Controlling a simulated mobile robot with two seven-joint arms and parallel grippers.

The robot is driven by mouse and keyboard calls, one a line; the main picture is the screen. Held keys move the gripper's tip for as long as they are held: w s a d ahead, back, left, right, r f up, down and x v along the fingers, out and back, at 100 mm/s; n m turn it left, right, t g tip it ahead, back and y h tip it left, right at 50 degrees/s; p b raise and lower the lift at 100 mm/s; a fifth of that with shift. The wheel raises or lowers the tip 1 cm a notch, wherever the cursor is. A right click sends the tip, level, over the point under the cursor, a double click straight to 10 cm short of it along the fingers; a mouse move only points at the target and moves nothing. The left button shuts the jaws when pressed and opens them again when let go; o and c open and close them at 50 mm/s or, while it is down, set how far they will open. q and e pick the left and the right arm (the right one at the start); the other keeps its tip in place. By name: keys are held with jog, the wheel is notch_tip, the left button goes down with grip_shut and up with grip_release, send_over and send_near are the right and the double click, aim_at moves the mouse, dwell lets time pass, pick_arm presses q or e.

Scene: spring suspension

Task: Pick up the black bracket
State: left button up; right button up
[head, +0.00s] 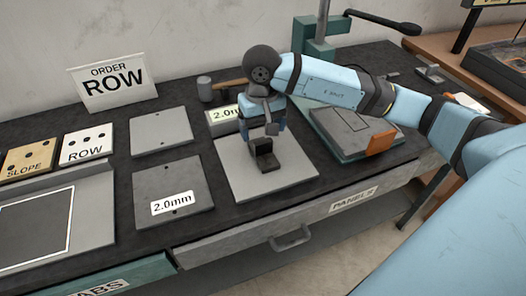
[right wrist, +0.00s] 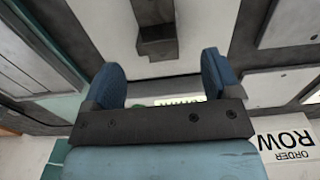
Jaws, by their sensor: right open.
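The black bracket (head: 266,157) is a small L-shaped piece with an upright part and a flat foot. It sits on a light grey plate (head: 292,183) on the dark bench mat. My right gripper (head: 270,126) is just above and behind the bracket in the head view, pointing down. In the right wrist view my right gripper (right wrist: 162,76) has its two blue fingers wide apart with nothing between them. The bracket (right wrist: 157,32) shows beyond the fingertips there, roughly centred on the gap, its top cut by the frame edge. My left gripper is not in view.
A hammer (head: 215,88) lies behind. A teal-edged box with an orange block (head: 381,143) stands to the right. An ORDER ROW sign (head: 112,82) leans at the wall.

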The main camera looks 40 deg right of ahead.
aim_at(263, 141)
jog(key=f, duration=0.7)
jog(key=shift+d+f, duration=0.2)
jog(key=shift+f, duration=0.05)
jog(key=shift+c, duration=0.2)
jog(key=c, duration=1.2)
jog(key=shift+o, duration=0.3)
